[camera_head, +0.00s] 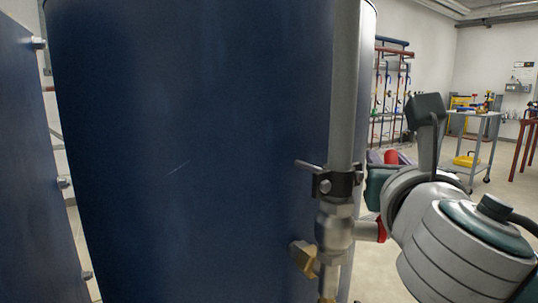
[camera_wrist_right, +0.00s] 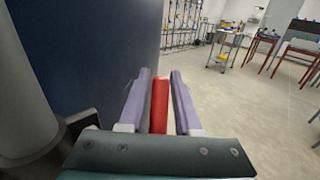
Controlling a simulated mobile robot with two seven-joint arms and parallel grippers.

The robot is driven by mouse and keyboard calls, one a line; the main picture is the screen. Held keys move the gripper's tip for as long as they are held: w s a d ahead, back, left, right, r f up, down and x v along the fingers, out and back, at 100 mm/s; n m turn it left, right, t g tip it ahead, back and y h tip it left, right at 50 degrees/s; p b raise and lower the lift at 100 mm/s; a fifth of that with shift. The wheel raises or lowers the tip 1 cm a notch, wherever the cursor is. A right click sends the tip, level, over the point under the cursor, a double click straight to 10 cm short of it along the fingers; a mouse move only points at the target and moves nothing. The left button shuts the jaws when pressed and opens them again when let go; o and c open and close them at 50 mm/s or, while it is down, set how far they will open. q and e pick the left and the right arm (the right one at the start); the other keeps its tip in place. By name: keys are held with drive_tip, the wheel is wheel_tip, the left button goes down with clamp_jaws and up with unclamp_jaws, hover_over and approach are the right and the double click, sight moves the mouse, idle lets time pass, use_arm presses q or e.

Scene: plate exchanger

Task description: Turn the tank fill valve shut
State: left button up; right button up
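The valve (camera_head: 334,232) sits on a grey vertical pipe (camera_head: 346,90) in front of the blue tank (camera_head: 190,150), with a brass fitting (camera_head: 304,258) at its lower left. A red handle (camera_head: 381,230) shows at the valve's right, and a red part also shows higher up near my gripper. My right gripper (camera_head: 388,162) is at the right of the pipe, partly hidden by its own arm. In the right wrist view, the red handle (camera_wrist_right: 159,105) lies between the two purple fingers (camera_wrist_right: 160,85); whether they press on it is unclear. My left gripper is out of view.
A dark clamp (camera_head: 336,184) with a projecting rod surrounds the pipe above the valve. Another blue panel (camera_head: 35,170) with bolts stands at the left. A trolley (camera_head: 476,140) and a pipe rack (camera_head: 392,95) stand far behind. The floor at the right is open.

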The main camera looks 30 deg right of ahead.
clamp_jaws()
idle(1.0)
